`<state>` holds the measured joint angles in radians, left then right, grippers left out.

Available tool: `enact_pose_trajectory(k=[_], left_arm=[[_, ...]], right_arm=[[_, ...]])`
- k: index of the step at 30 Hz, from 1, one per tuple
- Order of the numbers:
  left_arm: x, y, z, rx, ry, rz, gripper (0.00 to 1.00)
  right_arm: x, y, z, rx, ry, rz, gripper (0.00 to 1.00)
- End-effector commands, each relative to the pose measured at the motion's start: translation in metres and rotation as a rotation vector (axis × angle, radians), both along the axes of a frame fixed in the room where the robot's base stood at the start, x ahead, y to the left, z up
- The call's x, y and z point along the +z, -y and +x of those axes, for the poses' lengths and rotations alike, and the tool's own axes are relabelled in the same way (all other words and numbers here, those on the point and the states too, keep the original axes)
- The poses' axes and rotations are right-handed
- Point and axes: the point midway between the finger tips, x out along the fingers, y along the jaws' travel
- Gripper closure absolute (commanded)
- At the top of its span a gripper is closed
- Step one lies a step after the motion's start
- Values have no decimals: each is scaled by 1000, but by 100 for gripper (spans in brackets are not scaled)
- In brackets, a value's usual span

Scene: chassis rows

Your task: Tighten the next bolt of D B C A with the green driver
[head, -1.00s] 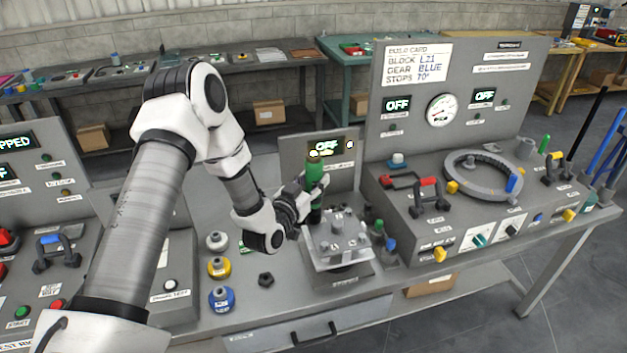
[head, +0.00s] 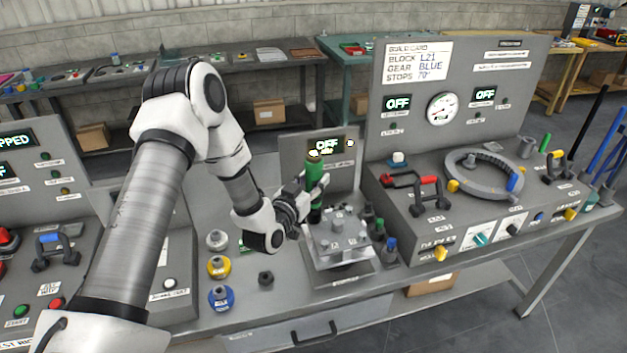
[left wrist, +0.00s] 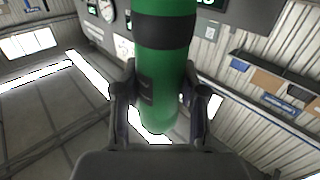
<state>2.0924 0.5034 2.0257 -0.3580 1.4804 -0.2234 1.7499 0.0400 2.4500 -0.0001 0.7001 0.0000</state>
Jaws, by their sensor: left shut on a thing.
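My left gripper (head: 307,199) is shut on the green driver (head: 314,172) and holds it upright over the back left part of the bolt block. The driver also fills the middle of the left wrist view (left wrist: 165,60), between the two fingers (left wrist: 160,100). The clear-grey block (head: 340,250) with several bolt heads (head: 338,222) on top sits on a dark stand. The driver's lower tip is near the block's far left corner; I cannot tell whether it touches a bolt. The letters by the bolts are too small to read. My right gripper is not in view.
White, yellow and blue round parts (head: 219,267) and a black nut (head: 266,277) lie to the left. A control console (head: 450,215) bounds the right.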

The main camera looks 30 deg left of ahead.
Motion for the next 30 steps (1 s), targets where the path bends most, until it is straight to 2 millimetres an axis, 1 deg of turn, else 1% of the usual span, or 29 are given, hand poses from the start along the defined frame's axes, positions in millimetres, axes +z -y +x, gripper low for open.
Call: enact_pose_trajectory(k=[18,20,30], left_arm=[[-1,0,-1,-1,-5,-1,100],[3,0,-1,-1,-5,-1,100],[33,0,0,-1,-1,-1,100]], right_arm=[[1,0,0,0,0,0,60],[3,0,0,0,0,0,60],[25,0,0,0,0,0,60]])
